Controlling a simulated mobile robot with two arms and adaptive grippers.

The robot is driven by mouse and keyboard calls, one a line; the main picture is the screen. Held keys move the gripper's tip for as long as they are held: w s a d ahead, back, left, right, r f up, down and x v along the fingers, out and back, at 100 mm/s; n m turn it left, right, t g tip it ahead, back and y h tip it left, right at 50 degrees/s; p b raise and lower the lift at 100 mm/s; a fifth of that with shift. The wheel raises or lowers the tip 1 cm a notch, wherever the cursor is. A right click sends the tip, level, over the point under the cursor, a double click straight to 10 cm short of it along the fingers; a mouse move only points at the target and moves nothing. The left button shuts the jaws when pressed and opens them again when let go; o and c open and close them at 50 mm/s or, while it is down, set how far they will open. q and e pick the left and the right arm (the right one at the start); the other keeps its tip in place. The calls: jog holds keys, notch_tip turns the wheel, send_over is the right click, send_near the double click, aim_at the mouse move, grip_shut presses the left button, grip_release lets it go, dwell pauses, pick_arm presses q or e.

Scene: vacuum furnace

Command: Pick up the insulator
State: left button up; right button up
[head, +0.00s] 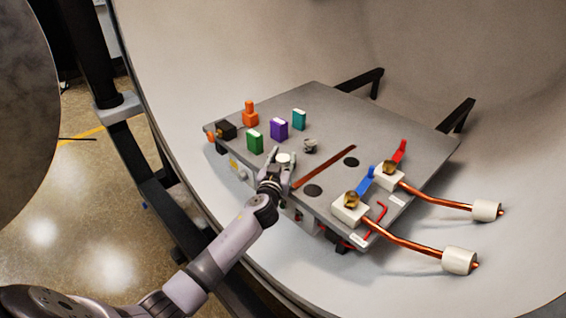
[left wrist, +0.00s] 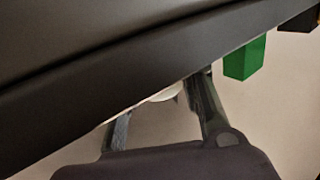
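A small white round piece (head: 283,158), which looks like the insulator, stands near the front edge of the grey plate (head: 325,105). In the left wrist view, only part of the white piece (left wrist: 166,93) shows, between the fingers. My left gripper (head: 279,163) is open, with its fingers apart around the white piece. The left wrist view also shows the left gripper (left wrist: 162,105) with spread fingers. I cannot tell whether they touch the piece. My right gripper is out of view.
Green (head: 255,141), purple (head: 279,128) and teal (head: 299,119) blocks and an orange piece (head: 250,113) stand behind the gripper. A small metal fitting (head: 310,146) is just right. Blue (head: 360,185) and red (head: 394,158) levers and copper rods (head: 405,245) lie further right.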

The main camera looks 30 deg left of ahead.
aim_at(283, 157)
pick_arm(q)
jog(key=c, duration=0.7)
jog(key=shift+o, duration=0.2)
jog(key=shift+r, duration=0.5)
notch_tip(283, 157, up, 19)
jog(key=p, duration=0.2)
